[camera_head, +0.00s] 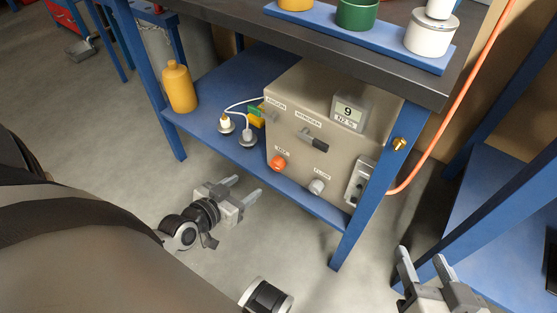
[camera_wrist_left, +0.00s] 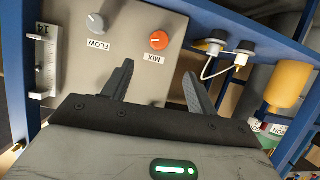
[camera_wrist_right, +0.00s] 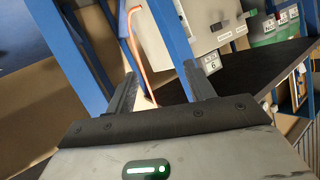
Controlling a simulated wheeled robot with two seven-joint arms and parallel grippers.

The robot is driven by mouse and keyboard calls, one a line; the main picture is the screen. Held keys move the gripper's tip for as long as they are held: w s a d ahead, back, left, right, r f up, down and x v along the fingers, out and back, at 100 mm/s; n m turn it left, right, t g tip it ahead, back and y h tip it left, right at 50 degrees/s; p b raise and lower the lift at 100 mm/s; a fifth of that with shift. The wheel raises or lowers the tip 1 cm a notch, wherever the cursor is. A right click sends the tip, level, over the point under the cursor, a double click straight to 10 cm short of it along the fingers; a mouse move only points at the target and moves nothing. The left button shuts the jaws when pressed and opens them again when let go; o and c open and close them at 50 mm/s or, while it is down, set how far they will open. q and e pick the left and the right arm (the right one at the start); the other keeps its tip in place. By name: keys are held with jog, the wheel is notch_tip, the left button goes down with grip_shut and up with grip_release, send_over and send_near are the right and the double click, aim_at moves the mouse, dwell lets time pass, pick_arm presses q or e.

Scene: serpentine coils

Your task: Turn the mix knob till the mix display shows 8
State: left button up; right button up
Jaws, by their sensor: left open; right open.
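The orange-red mix knob (camera_head: 278,162) is low on the front of a beige box (camera_head: 330,160) under the bench. Its MIX label is beside it. The mix display (camera_head: 349,113) on top of the box reads 9, with "N2 %" below. My left gripper (camera_head: 243,188) is open and empty, in front of and apart from the knob. In the left wrist view the mix knob (camera_wrist_left: 159,40) lies beyond the open fingers, roughly between them. My right gripper (camera_head: 421,256) is open and empty at the lower right, away from the box.
A grey flow knob (camera_head: 317,187) is right of the mix knob. A dark-handled nitrogen lever (camera_head: 315,140) sticks out above. A blue bench leg (camera_head: 365,215) stands by the box's right side. A yellow bottle (camera_head: 179,87) stands on the shelf. An orange hose (camera_head: 462,95) hangs at right.

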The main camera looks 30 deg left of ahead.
aim_at(275, 167)
pick_arm(q)
jog(key=b+x, duration=0.4)
jog(key=x, duration=0.9)
jog(key=shift+f+b, duration=0.2)
jog(key=shift+b, duration=0.1)
jog(key=shift+w+f, duration=0.1)
jog(key=shift+w, duration=0.4)
pick_arm(e)
jog(key=shift+w+a+r+m+t+y, duration=0.1)
jog(key=shift+a+r+m+t+y, duration=0.6)
jog(key=shift+r+t+y, duration=0.3)
jog(key=shift+r, duration=0.1)
pick_arm(q)
jog(key=c, duration=1)
jog(key=shift+n+h+b, duration=0.3)
jog(key=shift+n+b, duration=0.15)
jog(key=shift+n, duration=0.05)
jog(key=o, duration=1)
pick_arm(e)
jog(key=shift+w+a+r, duration=0.1)
jog(key=shift+r, duration=0.2)
